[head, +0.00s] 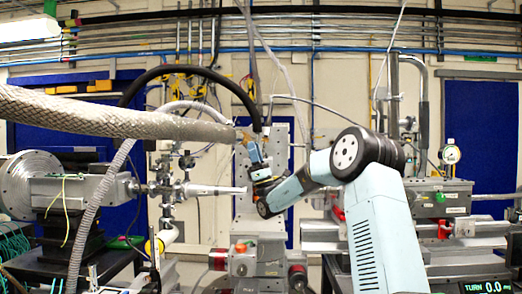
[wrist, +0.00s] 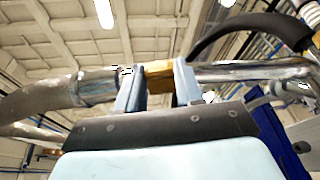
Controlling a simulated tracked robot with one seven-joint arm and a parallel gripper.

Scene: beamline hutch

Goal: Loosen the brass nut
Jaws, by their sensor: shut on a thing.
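The brass nut (wrist: 159,74) is a gold-coloured fitting on a metal pipe (wrist: 240,72), with a braided hose (wrist: 45,97) on its left in the wrist view. My gripper (wrist: 158,82) has its two blue-grey fingers on either side of the nut, shut on it. In the head view my gripper (head: 250,150) is at the right end of the thick braided hose (head: 110,115), where the nut is small and mostly hidden by the fingers.
A black curved hose (head: 215,75) arches close above my gripper, and thin cables hang near it. Metal beamline equipment (head: 90,185) stands at left and more (head: 455,215) at right. A display (head: 487,287) at bottom right reads "TURN 0.0".

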